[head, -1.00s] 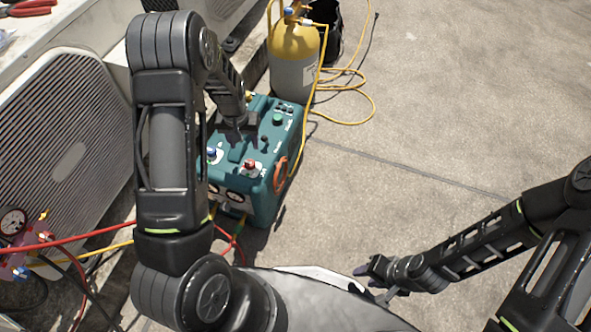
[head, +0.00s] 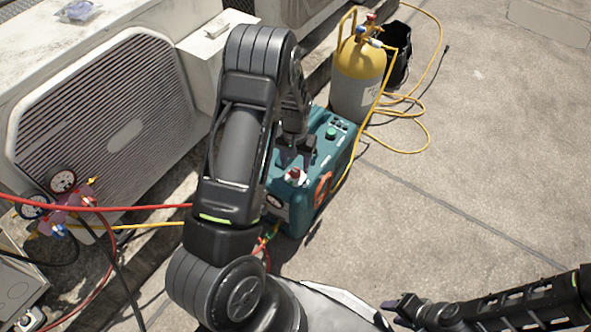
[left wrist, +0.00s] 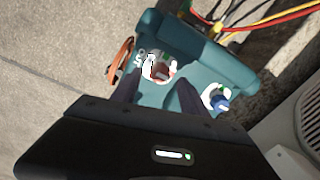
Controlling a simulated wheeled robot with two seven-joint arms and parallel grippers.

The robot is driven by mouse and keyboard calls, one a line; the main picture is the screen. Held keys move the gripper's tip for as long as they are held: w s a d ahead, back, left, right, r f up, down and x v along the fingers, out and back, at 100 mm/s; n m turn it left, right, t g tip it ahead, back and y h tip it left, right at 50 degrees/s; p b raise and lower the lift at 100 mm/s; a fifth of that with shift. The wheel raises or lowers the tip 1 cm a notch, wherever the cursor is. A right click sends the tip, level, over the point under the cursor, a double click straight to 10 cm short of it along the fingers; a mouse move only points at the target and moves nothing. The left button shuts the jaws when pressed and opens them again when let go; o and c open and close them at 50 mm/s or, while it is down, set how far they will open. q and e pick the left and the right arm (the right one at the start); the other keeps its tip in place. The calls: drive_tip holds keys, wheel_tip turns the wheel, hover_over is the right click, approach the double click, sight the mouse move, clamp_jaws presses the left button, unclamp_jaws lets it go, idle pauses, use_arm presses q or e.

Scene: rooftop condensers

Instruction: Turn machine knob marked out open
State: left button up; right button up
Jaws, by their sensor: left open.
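The teal machine (head: 325,170) stands on the ground beyond my left arm. A red knob (head: 295,176) on a white plate sits on its top near the front; it also shows in the left wrist view (left wrist: 160,72).
A yellow and grey cylinder (head: 358,75) with a yellow hose (head: 410,150) stands behind the machine. A condenser grille (head: 105,120) and gauges (head: 62,190) with red and yellow hoses are at left. An orange coil (head: 322,188) hangs on the machine's side. Ground at right is clear.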

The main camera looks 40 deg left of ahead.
sight(295, 171)
use_arm(q)
drive_tip(key=shift+f, duration=1.55)
drive_tip(key=shift+c, duration=0.4)
clamp_jaws()
